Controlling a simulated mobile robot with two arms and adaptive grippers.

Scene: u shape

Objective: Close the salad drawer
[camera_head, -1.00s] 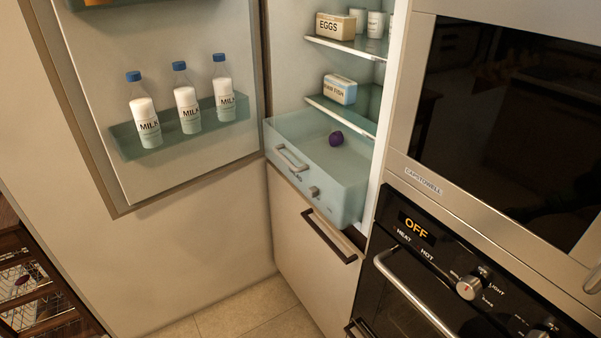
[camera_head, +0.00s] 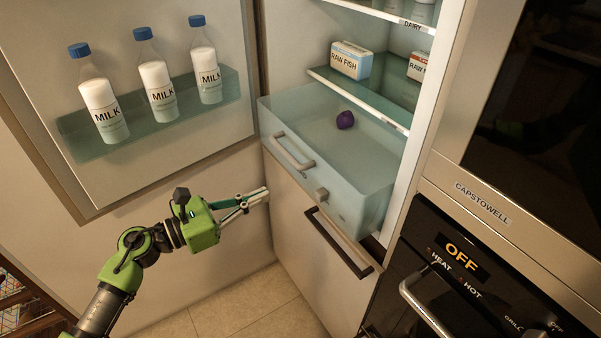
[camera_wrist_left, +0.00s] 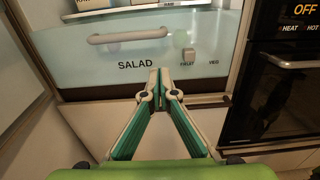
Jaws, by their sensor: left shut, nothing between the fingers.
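The salad drawer (camera_head: 345,185) is a pale blue, see-through drawer pulled out of the open fridge, with a purple item (camera_head: 345,120) inside. Its grey handle (camera_head: 292,152) and a small slider (camera_head: 322,194) are on the front. In the left wrist view the drawer front (camera_wrist_left: 95,70) reads SALAD, with the handle above the word. My left gripper (camera_head: 266,193) is shut and empty, left of and below the drawer front in the head view. In the wrist view its fingertips (camera_wrist_left: 159,72) point at the drawer front, right of the word SALAD; contact cannot be told. My right gripper is not in view.
The open fridge door (camera_head: 180,165) with milk bottles (camera_head: 157,85) stands at left. A shelf with raw fish (camera_head: 351,60) is above the drawer. A lower cabinet with a dark handle (camera_head: 338,243) is below. The oven (camera_head: 450,290) is at right.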

